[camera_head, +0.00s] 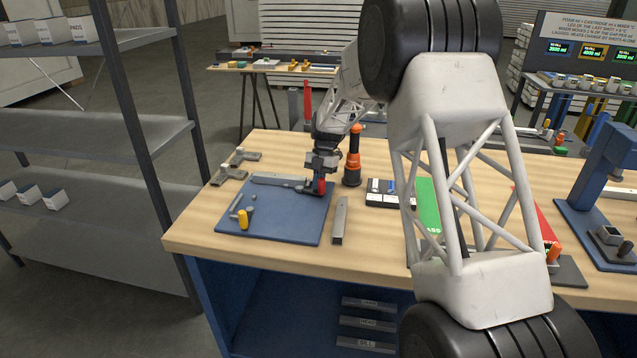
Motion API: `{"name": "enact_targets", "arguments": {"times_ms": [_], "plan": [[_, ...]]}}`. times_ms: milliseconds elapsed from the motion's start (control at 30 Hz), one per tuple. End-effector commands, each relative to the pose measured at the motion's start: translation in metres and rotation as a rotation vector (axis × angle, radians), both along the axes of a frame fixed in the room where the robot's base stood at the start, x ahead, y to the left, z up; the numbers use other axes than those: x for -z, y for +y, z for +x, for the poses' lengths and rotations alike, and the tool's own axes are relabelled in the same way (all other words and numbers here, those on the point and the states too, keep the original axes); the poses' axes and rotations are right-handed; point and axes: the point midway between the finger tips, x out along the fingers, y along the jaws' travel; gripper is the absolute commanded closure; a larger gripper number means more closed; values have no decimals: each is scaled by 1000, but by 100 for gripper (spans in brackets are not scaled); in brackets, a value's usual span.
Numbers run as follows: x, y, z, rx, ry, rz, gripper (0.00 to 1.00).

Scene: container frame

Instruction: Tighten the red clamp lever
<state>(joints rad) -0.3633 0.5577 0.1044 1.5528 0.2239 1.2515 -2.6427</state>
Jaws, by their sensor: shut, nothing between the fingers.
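A blue plate (272,222) lies on the wooden bench and carries a long grey metal bar along its far side. A small red part (320,186), which looks like the red clamp lever, shows at the plate's far right corner. My gripper (320,174) is shut and points down right at the red part. I cannot tell whether it touches the red part or is just above it. The gripper and its wrist hide part of the clamp, so the lever's angle is unclear.
An orange and black upright tool (352,160) stands close to the right of my gripper. A yellow-handled piece (242,218) sits on the plate's near left. A loose metal bar (340,220) lies right of the plate. Grey brackets (238,160) lie at the bench's far left.

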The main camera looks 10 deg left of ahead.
Motion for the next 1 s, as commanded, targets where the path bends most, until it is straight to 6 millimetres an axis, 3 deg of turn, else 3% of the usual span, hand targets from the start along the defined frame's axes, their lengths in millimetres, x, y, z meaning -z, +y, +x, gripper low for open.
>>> {"name": "enact_targets", "arguments": {"times_ms": [1000], "plan": [[2, -5, -34, 63, 9, -6, 100]]}}
